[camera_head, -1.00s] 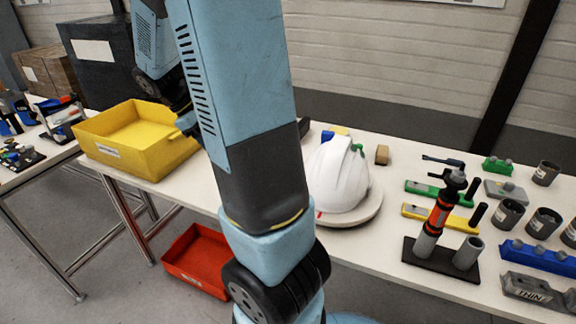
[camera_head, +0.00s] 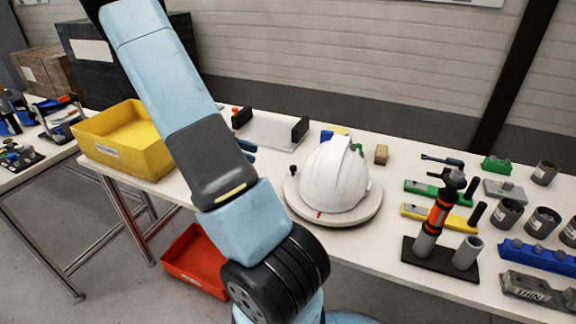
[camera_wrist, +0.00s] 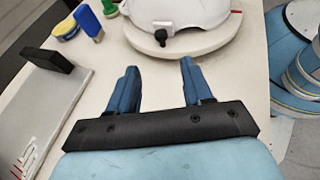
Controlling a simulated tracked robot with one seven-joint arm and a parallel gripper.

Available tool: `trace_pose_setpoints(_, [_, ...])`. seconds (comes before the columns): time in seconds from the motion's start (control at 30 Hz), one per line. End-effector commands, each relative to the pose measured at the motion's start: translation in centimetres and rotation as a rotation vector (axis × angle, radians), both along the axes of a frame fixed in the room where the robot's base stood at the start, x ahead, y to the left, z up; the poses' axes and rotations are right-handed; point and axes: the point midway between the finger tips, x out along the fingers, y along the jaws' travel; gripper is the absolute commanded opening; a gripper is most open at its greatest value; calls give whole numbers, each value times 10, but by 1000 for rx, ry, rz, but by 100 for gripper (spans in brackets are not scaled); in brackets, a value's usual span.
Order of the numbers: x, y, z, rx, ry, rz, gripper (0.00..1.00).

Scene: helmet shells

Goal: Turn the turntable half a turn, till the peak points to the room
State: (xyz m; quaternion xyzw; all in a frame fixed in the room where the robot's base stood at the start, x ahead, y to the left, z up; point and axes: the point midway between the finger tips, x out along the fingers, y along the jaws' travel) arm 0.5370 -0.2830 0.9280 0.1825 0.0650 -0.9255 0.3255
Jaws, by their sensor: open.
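The turntable (camera_head: 372,207) is a round cream disc on the bench, with a white helmet shell (camera_head: 335,178) on it. A red mark (camera_head: 318,214) shows at the disc's near edge. I cannot make out the peak clearly. A small black knob (camera_head: 293,170) stands up at the disc's left rim; it also shows in the wrist view (camera_wrist: 160,38). My gripper (camera_wrist: 158,68) is open and empty, its two blue fingers pointing at the disc's rim. The knob lies ahead of the gap between them, apart from both. In the head view my arm hides most of the gripper.
A grey plate with black end blocks (camera_head: 270,131) lies left of the turntable. Tools, cups and a post stand (camera_head: 440,254) fill the right side. A yellow bin (camera_head: 140,145) is at the left; a red bin (camera_head: 195,262) is below.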

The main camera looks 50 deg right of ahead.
Motion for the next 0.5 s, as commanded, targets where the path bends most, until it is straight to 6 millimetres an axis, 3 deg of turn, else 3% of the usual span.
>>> trace_pose_setpoints(0.5, [-61,-48,-32,1,1,-4,50])
